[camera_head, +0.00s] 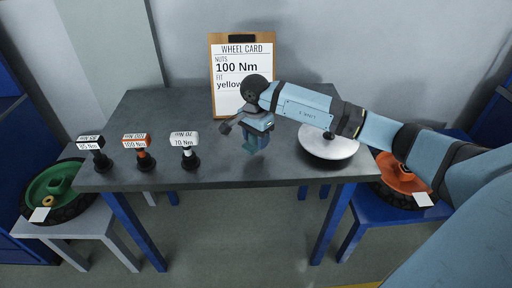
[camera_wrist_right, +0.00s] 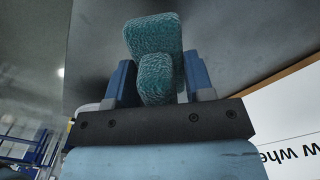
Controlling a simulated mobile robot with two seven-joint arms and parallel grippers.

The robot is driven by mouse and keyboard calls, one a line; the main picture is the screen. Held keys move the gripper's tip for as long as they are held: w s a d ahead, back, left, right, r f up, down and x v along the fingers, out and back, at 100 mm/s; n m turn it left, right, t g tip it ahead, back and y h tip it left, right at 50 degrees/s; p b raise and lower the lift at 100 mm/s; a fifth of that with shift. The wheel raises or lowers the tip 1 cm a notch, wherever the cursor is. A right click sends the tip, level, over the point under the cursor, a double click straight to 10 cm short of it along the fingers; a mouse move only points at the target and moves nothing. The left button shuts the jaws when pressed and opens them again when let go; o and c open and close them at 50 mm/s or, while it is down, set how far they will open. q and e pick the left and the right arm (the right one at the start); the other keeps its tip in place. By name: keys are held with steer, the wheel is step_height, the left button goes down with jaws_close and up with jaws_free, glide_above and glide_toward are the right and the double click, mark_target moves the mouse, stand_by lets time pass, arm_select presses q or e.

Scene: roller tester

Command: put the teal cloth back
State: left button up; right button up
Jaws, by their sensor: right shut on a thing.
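The teal cloth (camera_wrist_right: 155,50) is a folded, textured piece between the two blue fingers of my right gripper (camera_wrist_right: 160,85) in the right wrist view. My right gripper is shut on it. In the head view, my right gripper (camera_head: 256,130) is over the dark table (camera_head: 215,176), and the cloth (camera_head: 250,145) hangs just below it. The gap between cloth and table top is hard to judge. My left gripper is not in view.
Three labelled tools stand on the table's left: black (camera_head: 101,162), orange (camera_head: 144,161) and white (camera_head: 189,160). A clipboard card (camera_head: 228,70) stands behind. A round white plate (camera_head: 325,146) is at right. Wheels lie on side stands, green (camera_head: 58,188) and orange (camera_head: 397,174).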

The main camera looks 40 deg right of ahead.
mark_target(256, 148)
step_height(256, 148, down, 4)
steer(key=shift+r, duration=0.1)
steer(key=o, duration=0.9)
